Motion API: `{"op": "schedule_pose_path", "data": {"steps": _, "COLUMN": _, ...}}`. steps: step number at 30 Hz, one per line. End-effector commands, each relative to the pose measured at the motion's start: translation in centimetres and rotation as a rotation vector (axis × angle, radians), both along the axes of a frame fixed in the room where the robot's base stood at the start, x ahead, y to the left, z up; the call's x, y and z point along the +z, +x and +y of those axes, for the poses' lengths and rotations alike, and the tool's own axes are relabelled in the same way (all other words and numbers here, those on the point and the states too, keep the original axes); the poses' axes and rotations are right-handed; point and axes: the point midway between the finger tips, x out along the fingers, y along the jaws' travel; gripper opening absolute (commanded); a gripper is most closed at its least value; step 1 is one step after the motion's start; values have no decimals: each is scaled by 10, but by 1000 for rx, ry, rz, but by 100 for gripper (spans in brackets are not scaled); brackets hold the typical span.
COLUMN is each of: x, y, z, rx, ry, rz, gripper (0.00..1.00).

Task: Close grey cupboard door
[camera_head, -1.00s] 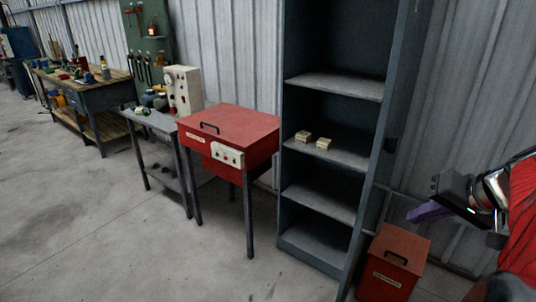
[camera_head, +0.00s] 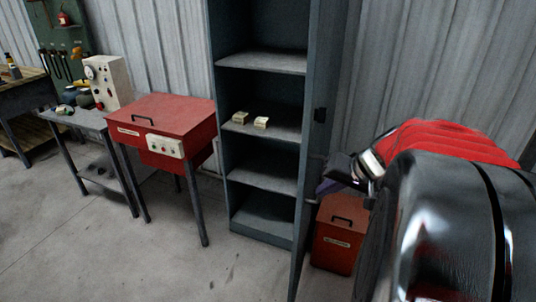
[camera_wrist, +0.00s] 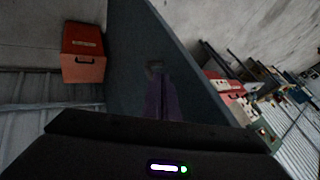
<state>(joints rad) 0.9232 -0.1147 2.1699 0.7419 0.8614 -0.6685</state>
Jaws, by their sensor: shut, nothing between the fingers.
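The grey cupboard (camera_head: 223,150) stands open against the wall in the head view. Its grey door (camera_head: 325,55) is swung out on the right side and seen nearly edge-on.
Two small pale blocks (camera_head: 250,120) sit on a cupboard shelf. A red bin (camera_head: 338,235) stands on the floor right of the door, also in the wrist view (camera_wrist: 83,52). A red lidded unit (camera_head: 165,125) on legs stands left. Floor in front is clear.

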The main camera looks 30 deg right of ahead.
Motion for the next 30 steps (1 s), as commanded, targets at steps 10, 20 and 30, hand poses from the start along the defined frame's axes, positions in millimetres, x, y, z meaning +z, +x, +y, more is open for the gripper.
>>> {"op": "schedule_pose_path", "data": {"steps": 10, "x": 0, "y": 19, "z": 19, "rx": 1, "ry": 0, "rz": 1, "gripper": 0}}
{"op": "schedule_pose_path", "data": {"steps": 20, "x": 0, "y": 19, "z": 15, "rx": -2, "ry": 1, "rz": 2, "gripper": 0}}
{"op": "schedule_pose_path", "data": {"steps": 30, "x": 0, "y": 26, "z": 27, "rx": -4, "ry": 1, "rz": 2, "gripper": 0}}
